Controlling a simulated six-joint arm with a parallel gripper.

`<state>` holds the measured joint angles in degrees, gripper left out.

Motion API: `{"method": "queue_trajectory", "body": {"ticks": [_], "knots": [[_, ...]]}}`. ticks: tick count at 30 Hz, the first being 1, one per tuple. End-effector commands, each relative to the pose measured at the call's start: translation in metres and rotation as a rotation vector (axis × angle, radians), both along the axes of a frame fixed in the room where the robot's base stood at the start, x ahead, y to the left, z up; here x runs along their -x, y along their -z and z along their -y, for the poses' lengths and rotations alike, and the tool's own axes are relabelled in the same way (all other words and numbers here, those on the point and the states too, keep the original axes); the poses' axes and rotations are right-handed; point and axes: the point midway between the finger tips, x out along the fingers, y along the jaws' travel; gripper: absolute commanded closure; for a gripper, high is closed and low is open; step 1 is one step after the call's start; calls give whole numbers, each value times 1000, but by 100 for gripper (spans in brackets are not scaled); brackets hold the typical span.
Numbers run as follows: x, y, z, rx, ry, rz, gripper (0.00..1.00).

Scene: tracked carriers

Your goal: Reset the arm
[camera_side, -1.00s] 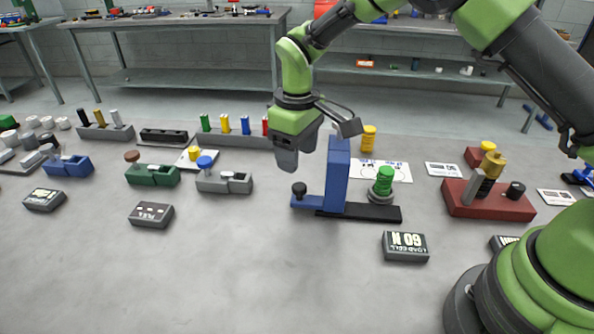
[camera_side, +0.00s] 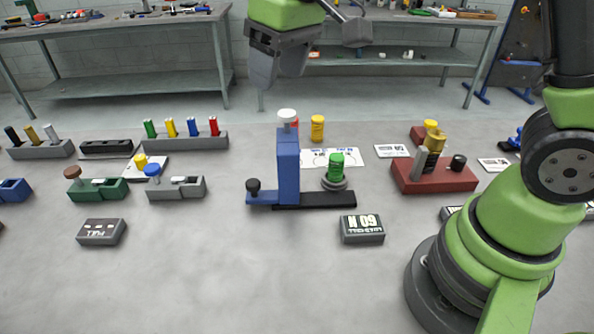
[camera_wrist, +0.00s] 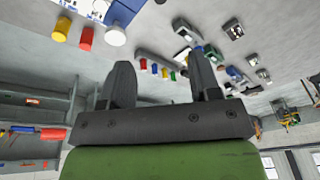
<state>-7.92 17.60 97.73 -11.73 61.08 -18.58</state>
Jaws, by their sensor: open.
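My gripper (camera_side: 277,62) hangs high at the top of the side view, above and behind the blue upright fixture (camera_side: 288,165), clear of everything on the floor. In the wrist view its two fingers (camera_wrist: 160,85) stand apart with nothing between them. The blue fixture carries a white cap (camera_side: 287,116) on top and a black knob on its foot. A green cylinder (camera_side: 336,166) stands on a grey round base at the right of the fixture's black rail (camera_side: 315,200).
A red block fixture (camera_side: 433,176) stands to the right. A load-cell display (camera_side: 361,229) lies in front. Green (camera_side: 97,189) and grey (camera_side: 176,189) carriers and a rack of coloured pegs (camera_side: 187,142) are to the left. Benches line the back.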

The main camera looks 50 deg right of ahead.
Motion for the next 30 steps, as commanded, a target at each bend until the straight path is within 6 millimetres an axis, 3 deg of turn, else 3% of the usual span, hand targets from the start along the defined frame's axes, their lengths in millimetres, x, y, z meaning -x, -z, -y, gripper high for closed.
{"method": "queue_trajectory", "body": {"ticks": [1, 6, 10, 15, 21, 30], "knots": [[16, -17, 5, -21, 40, 37, 43], [70, -50, 17, -98, 180, 140, 43], [114, -61, 24, -159, 281, 217, 43], [158, -58, 28, -231, 389, 298, 43], [181, -50, 29, -275, 449, 343, 43], [183, -49, 29, -280, 457, 346, 43]]}}
